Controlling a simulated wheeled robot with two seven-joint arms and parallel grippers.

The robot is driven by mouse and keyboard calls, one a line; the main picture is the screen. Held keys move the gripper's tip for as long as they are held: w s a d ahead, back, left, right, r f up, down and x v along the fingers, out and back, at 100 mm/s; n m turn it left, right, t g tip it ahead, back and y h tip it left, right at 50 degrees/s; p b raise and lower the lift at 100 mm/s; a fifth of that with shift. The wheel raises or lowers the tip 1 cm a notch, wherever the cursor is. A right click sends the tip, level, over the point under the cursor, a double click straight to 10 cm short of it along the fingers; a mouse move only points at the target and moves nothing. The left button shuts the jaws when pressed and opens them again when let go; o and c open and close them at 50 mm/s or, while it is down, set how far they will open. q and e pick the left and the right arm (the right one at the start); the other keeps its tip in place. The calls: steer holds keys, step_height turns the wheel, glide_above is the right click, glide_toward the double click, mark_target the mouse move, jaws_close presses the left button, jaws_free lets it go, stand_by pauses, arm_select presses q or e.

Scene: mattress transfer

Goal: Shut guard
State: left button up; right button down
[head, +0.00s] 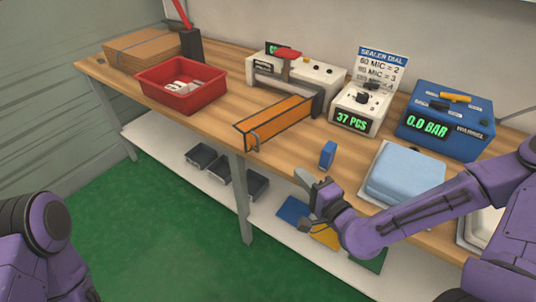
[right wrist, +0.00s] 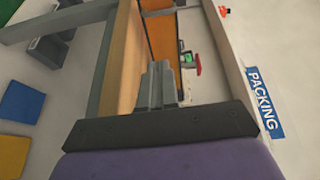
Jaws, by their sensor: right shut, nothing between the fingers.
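The guard is most likely the orange panel (head: 275,122) with a grey handle at its near left end. It sits in front of the white sealer (head: 318,75) and reaches toward the table's front edge. Its exact tilt is hard to tell. In the right wrist view, an orange surface (right wrist: 162,38) lies beyond my fingers. My right gripper (head: 312,184) is shut and empty, near the table's front edge, right of the panel and apart from it. Its closed fingers (right wrist: 156,85) also show in the wrist view. My left gripper is out of view.
A small blue block (head: 327,154) stands close to my right gripper. A light blue pack (head: 405,175), a scale reading 37 PCS (head: 358,108) and a blue vacuum box (head: 443,119) are to the right. A red bin (head: 147,78) is left. The wooden tabletop (head: 222,112) has room left of the panel.

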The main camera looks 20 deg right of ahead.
steer(key=x, duration=0.9)
steer(key=shift+w+r, duration=0.2)
steer(key=shift+r, duration=0.2)
steer(key=w+a, duration=0.2)
steer(key=shift+w+a, duration=0.1)
steer(key=shift+a, duration=0.3)
steer(key=shift+w+a+f, duration=0.1)
steer(key=shift+w+a, duration=0.1)
steer(key=shift+a, duration=0.15)
steer(key=shift+w, duration=0.1)
